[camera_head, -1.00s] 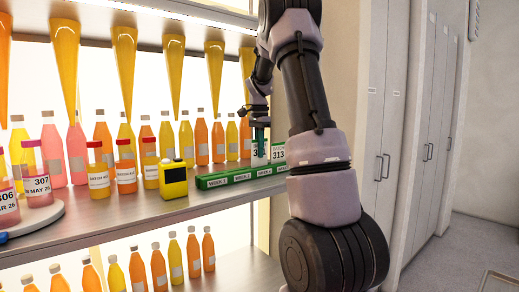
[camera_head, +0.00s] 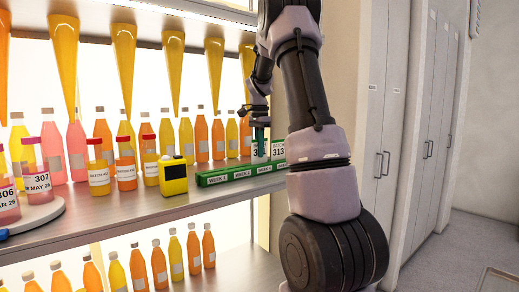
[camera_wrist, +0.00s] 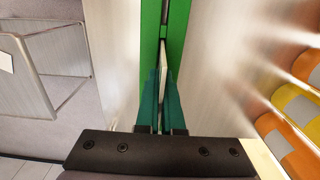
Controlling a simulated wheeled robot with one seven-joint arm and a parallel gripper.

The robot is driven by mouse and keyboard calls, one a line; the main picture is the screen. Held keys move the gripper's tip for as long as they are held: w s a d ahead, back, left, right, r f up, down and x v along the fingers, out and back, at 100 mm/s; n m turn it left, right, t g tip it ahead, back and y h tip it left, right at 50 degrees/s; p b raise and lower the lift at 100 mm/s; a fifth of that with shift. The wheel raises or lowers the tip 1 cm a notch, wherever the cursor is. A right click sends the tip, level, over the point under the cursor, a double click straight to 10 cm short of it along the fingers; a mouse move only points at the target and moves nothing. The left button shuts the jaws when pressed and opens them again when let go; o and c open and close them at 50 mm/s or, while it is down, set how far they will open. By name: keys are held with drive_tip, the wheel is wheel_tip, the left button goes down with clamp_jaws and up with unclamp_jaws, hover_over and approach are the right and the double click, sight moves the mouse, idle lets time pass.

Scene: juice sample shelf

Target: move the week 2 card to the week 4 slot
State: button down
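The green card holder (camera_head: 228,179) lies along the shelf's front edge, with week labels on its front. Its left part bears no cards. A white card (camera_head: 256,155) with a green top stands toward its right end. A second card (camera_head: 278,150), reading 313, stands just right of it. My gripper (camera_head: 260,143) points down at the left card, which its teal fingers partly cover. In the wrist view, the fingers (camera_wrist: 161,90) close in on both sides of a thin white card (camera_wrist: 163,62), seen edge-on above the green holder (camera_wrist: 150,45). My arm hides the holder's right end.
A yellow device (camera_head: 173,178) stands left of the holder. Several juice bottles (camera_head: 186,138) line the shelf behind, and labelled sample jars (camera_head: 99,170) stand farther left. Yellow cones (camera_head: 172,70) hang above. Grey cabinets (camera_head: 400,110) stand at the right.

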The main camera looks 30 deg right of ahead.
drive_tip(key=shift+f, duration=0.25)
drive_tip(key=c, duration=1)
unclamp_jaws()
drive_tip(key=shift+r, duration=0.1)
